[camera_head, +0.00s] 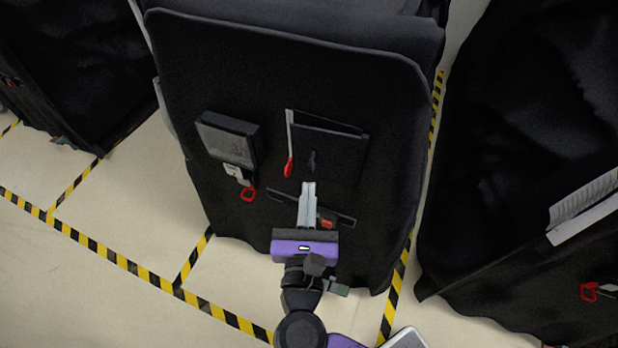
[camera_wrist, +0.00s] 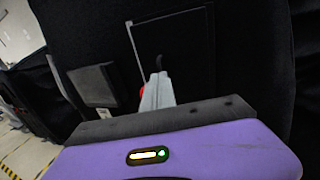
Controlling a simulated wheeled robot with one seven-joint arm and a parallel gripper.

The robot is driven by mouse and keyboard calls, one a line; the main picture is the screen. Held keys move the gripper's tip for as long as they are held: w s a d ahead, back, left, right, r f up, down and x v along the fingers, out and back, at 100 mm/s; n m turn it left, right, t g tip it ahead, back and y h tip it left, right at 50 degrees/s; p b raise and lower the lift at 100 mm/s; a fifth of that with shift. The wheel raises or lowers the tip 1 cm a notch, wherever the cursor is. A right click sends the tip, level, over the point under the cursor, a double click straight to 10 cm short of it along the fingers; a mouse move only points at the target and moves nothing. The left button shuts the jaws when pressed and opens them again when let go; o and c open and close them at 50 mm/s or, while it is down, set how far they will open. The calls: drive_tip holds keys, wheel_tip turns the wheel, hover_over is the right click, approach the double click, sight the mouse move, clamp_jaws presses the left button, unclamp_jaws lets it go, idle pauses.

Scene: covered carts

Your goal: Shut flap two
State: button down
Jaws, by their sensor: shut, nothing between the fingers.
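The cart in front of me wears a black cover (camera_head: 390,180). In its middle is a dark rectangular flap (camera_head: 335,150) with a pale left edge and a red tag (camera_head: 290,167); a dark gap shows along its top. The flap also shows in the wrist view (camera_wrist: 190,50). No number is readable, so I cannot tell which flap is two. My gripper (camera_head: 308,186) is shut and empty, its fingers pointing at the cover just below this flap. In the wrist view the fingertips (camera_wrist: 160,78) overlap the flap's lower left; I cannot tell whether they touch.
A grey-faced panel (camera_head: 228,140) with a red loop (camera_head: 248,194) hangs left of the flap. A dark strip (camera_head: 340,217) lies partly behind my fingers. Other covered carts stand left (camera_head: 70,70) and right (camera_head: 520,180). Yellow-black tape (camera_head: 100,254) marks the pale floor, clear at lower left.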

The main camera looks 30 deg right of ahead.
sight(309, 172)
drive_tip(key=shift+x, duration=1.35)
drive_tip(key=shift+w+d+f+m+g+h+b, duration=0.1)
drive_tip(key=shift+w+f+m+g+h+b, duration=0.05)
drive_tip(key=shift+w+m+g+h+b, duration=0.4)
drive_tip(key=shift+w, duration=0.3)
drive_tip(key=b+v, duration=0.2)
drive_tip(key=v, duration=0.6)
drive_tip(key=shift+n, duration=0.25)
